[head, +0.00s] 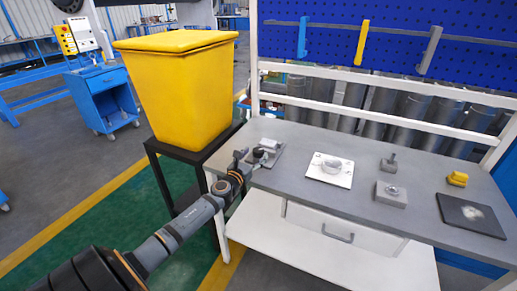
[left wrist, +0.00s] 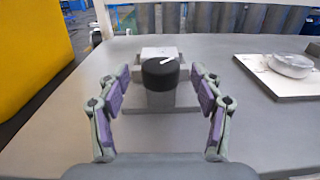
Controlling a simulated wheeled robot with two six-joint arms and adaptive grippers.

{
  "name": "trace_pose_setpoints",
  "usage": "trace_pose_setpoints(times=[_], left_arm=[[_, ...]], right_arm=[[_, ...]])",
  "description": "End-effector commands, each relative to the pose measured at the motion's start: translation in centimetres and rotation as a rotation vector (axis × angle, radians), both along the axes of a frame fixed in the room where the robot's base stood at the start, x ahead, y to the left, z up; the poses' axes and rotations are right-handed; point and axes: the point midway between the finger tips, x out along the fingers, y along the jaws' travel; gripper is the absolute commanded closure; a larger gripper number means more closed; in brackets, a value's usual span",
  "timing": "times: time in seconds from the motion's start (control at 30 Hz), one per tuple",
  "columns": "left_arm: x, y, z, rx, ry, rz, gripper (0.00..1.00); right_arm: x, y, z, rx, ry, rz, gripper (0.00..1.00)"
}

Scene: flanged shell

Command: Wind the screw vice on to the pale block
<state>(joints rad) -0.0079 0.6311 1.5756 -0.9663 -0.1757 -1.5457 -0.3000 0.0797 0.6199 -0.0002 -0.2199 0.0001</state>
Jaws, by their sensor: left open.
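The screw vice (head: 265,158) stands at the left end of the grey table; in the left wrist view its grey body (left wrist: 160,102) shows below a round black knob (left wrist: 160,72) with a white mark. The pale block (left wrist: 158,52) is behind the knob in the wrist view and partly hidden by it; it also shows in the head view (head: 270,144). I cannot tell whether the vice touches it. My left gripper (head: 246,158) is open, its purple-padded fingers (left wrist: 160,88) apart on either side of the knob, with visible gaps. My right gripper is not in view.
A white plate with a round flanged part (head: 330,168) lies right of the vice. Further right are a grey block (head: 390,194), a small grey part (head: 389,162), a yellow piece (head: 457,179) and a dark plate (head: 470,215). A yellow bin (head: 185,85) stands left.

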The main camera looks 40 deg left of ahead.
Motion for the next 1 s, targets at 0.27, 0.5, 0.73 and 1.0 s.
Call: trace_pose_setpoints(times=[0.27,0.5,0.73,1.0], left_arm=[[3.4,0.5,0.0,-0.003,-0.001,0.0,0.34],[3.7,0.5,-0.1,-0.002,0.001,-0.002,0.34],[3.6,0.5,-0.1,-0.002,0.001,-0.002,0.57],[3.6,0.5,-0.1,-0.002,0.001,-0.002,0.89]], right_arm=[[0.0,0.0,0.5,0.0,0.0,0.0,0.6],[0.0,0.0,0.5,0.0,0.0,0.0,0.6],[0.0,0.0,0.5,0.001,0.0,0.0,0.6],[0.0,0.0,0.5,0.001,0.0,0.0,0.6]])
